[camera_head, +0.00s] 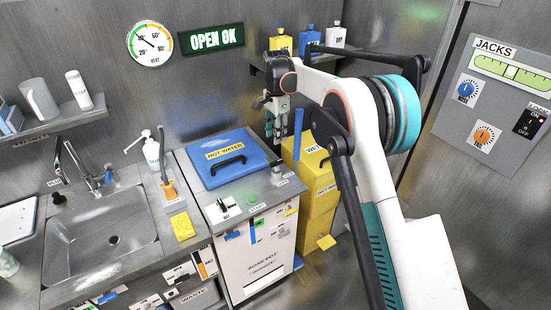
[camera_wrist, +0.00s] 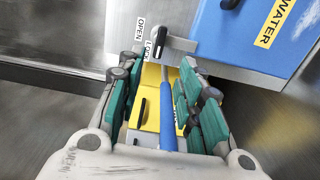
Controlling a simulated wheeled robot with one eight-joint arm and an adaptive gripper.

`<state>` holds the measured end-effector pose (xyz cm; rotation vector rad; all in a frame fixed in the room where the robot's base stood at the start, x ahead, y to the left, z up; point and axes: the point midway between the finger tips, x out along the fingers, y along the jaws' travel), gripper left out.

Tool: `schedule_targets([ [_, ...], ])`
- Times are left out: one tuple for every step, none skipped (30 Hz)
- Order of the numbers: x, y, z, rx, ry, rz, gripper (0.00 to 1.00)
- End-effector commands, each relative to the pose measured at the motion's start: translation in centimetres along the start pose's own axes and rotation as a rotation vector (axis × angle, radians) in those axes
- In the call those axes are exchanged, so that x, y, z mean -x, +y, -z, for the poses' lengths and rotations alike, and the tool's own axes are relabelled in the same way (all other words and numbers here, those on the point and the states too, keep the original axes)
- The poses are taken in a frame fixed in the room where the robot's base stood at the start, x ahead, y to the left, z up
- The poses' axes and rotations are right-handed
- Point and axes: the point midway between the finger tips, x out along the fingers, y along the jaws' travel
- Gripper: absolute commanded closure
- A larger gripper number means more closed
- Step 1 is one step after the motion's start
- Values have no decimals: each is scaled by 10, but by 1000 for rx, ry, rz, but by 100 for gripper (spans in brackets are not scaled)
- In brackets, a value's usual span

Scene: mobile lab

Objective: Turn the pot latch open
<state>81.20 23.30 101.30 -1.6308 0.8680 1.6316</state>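The pot (camera_head: 227,157) has a blue lid marked HOT WATER with a black handle; part of its lid (camera_wrist: 250,35) shows at the upper right of the wrist view. The latch (camera_wrist: 160,44), a small lever with a black end, sits on the grey counter beside the OPEN and LOCK labels (camera_wrist: 144,38). Its black end points down in the wrist view, close to LOCK. My gripper (camera_head: 275,138) hangs above the counter's right edge, right of the pot. In the wrist view its teal-padded fingers (camera_wrist: 158,72) are apart with nothing gripped, just short of the latch.
A blue-handled rod (camera_wrist: 167,115) shows between my fingers, lower down, by yellow bins (camera_head: 318,190). A sink (camera_head: 105,235) lies left. A shelf with several bottles (camera_head: 310,40) is behind my arm. A JACKS panel (camera_head: 495,100) hangs on the right wall.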

Motion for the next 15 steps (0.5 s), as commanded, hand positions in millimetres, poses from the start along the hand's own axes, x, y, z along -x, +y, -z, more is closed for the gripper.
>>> schedule_targets([
  [-11, 0, 0, 0, 0, 0, 67],
  [-17, 0, 0, 0, 0, 0, 67],
  [-25, 0, 0, 0, 0, 0, 67],
  [-31, 0, 0, 0, 0, 1, 67],
  [-37, 0, 0, 0, 0, 1, 67],
  [-45, 0, 0, 1, 0, 1, 67],
  [-51, 0, 0, 1, 0, 1, 67],
  [-57, 0, 0, 1, 0, 1, 67],
  [-65, 0, 0, 1, 0, 1, 67],
  [-71, 0, 0, 1, 0, 1, 67],
  [-76, 0, 0, 1, 0, 1, 67],
  [-83, 0, 0, 1, 0, 1, 67],
  [-88, 0, 0, 1, 0, 1, 67],
  [-93, 0, 0, 1, 0, 1, 67],
  [-98, 0, 0, 1, 0, 1, 67],
])
